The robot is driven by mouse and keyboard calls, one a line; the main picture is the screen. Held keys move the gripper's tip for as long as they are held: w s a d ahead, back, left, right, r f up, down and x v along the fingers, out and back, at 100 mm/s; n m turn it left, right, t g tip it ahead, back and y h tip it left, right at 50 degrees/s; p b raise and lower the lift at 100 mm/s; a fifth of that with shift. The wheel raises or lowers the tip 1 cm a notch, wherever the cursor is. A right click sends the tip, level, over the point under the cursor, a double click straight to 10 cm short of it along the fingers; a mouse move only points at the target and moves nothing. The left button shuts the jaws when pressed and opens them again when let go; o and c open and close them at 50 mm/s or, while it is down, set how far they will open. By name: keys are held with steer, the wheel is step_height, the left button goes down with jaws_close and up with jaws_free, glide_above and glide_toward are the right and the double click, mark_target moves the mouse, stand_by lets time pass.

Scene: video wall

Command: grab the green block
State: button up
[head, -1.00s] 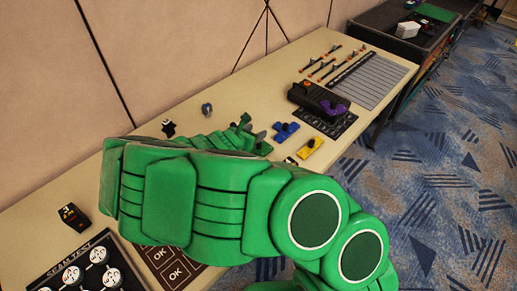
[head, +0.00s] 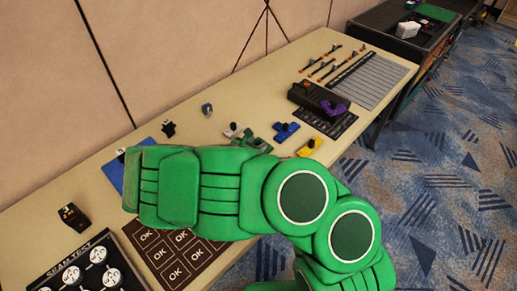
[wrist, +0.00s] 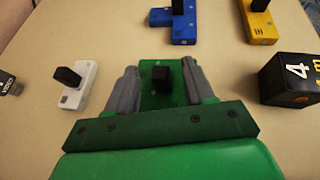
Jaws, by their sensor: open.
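The green block (wrist: 158,97), with a black knob on top, lies on the table in the wrist view. It sits between the two grey fingers of my gripper (wrist: 158,68), which are open on either side of it. I cannot tell whether either finger touches it. In the head view my green arm covers much of this area. Only a bit of green and grey shows past the arm there, and I cannot clearly separate block from gripper.
A white block (wrist: 75,86) lies left of my gripper. A blue block (wrist: 183,22) and a yellow block (wrist: 258,22) lie beyond. A black cube marked 4 (wrist: 290,80) stands at right. A black controller with a purple part (head: 320,99) lies farther along the table (head: 240,88).

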steer(key=shift+x, duration=0.95)
jaws_close()
